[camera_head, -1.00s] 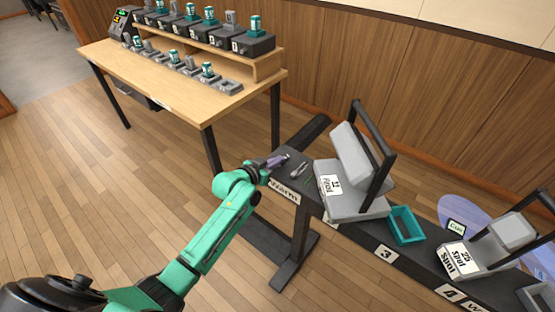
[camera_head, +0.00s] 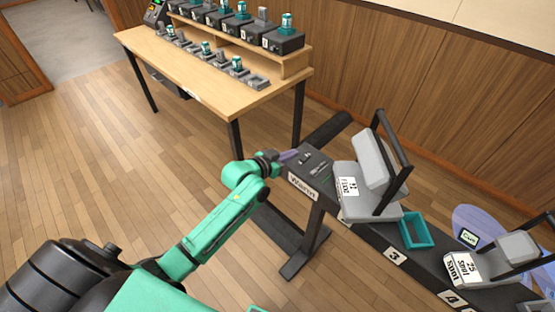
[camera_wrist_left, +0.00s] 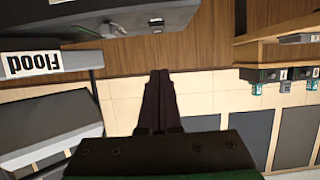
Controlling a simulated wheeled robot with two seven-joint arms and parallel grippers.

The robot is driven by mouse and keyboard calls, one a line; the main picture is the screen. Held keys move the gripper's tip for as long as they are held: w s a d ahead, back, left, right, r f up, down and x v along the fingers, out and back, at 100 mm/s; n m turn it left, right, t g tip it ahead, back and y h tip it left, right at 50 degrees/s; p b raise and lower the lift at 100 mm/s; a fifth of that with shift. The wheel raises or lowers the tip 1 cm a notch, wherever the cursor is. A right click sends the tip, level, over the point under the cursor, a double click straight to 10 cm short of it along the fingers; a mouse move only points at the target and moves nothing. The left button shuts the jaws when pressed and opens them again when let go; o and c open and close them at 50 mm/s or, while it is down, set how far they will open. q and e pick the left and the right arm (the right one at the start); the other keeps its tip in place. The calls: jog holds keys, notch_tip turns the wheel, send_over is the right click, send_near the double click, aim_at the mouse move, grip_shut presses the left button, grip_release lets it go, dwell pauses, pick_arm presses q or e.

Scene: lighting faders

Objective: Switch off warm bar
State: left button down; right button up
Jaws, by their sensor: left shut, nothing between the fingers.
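The warm bar is the dark bar with the "Warm" label (camera_head: 303,187) on its near side, running from the picture's middle to the lower right. A small switch (camera_head: 305,159) sits on its top near the left end, with small green marks beside it. My left gripper (camera_head: 289,156) is shut and empty at that end, close to the switch; I cannot tell whether it touches. In the left wrist view my shut fingers (camera_wrist_left: 160,88) point toward the wall, with the dark bar end and small grey knobs (camera_wrist_left: 155,24) above them. My right gripper is not in view.
A flood lamp (camera_head: 351,186) stands on the bar just right of the switch. A teal open holder (camera_head: 416,231) and a spot lamp (camera_head: 465,264) are farther right. A wooden table (camera_head: 195,70) with several small units stands behind. The floor at left is clear.

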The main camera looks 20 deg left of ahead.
pick_arm(q)
jog(key=s, duration=0.1)
jog(key=s+a, duration=0.1)
jog(key=s, duration=0.1)
jog(key=s+a, duration=0.1)
jog(key=s, duration=0.1)
jog(key=shift+s+a+r, duration=0.1)
jog(key=shift+s+r, duration=0.1)
jog(key=shift+r, duration=0.05)
